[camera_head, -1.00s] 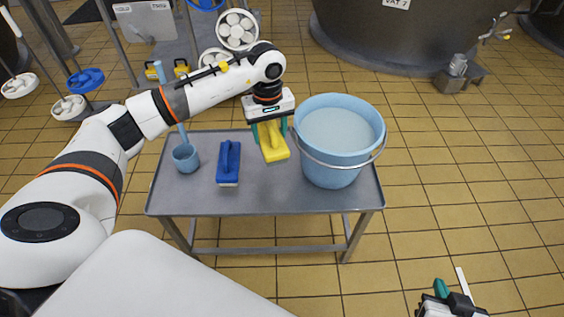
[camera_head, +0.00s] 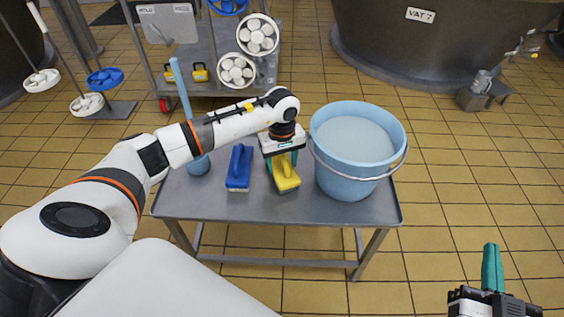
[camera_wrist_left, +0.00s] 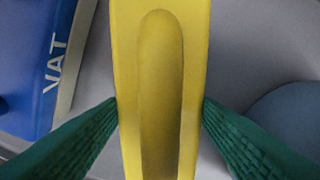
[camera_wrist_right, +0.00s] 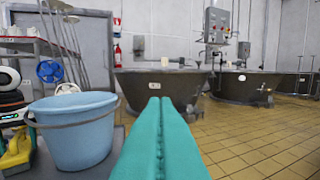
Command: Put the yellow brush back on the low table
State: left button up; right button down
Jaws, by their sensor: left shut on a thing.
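The yellow brush (camera_head: 286,180) is at the low table (camera_head: 250,205), between the blue brush and the bucket. My left gripper (camera_head: 282,160) is above it, shut on it; the left wrist view shows both green fingers against the sides of the yellow brush (camera_wrist_left: 160,90). I cannot tell whether the brush touches the tabletop. My right gripper (camera_head: 491,268) is away to the lower right, empty; the right wrist view shows its green fingers (camera_wrist_right: 160,140) pressed together.
A blue brush (camera_head: 239,168) lies left of the yellow one. A light-blue bucket (camera_head: 355,165) stands close on the right. A blue long-handled scoop (camera_head: 198,165) is at the table's left. The table front is bare. A trolley (camera_head: 215,70) and vat (camera_head: 450,45) stand behind.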

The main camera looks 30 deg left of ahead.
jog(key=shift+r, duration=0.25)
pick_arm(q)
jog(key=o, duration=0.9)
pick_arm(e)
jog(key=shift+r+t, duration=0.15)
jog(key=shift+t, duration=0.15)
pick_arm(q)
notch_tip(320, 180, up, 5)
jog(key=shift+r+p, duration=0.15)
jog(key=shift+p, duration=0.65)
notch_tip(320, 180, up, 6)
jog(key=shift+r+p, duration=0.15)
jog(key=shift+p, duration=0.6)
jog(key=shift+r, duration=0.3)
pick_arm(e)
jog(key=s+d+f+g+h, duration=0.2)
jog(key=s+f+g, duration=0.3)
jog(key=f+g, duration=0.4)
notch_tip(320, 180, down, 2)
jog(key=shift+d+f+h, duration=0.2)
jog(key=shift+d+h, duration=0.2)
jog(key=shift+d, duration=0.2)
pick_arm(q)
jog(key=shift+f, duration=0.1)
pick_arm(e)
jog(key=shift+s, duration=0.15)
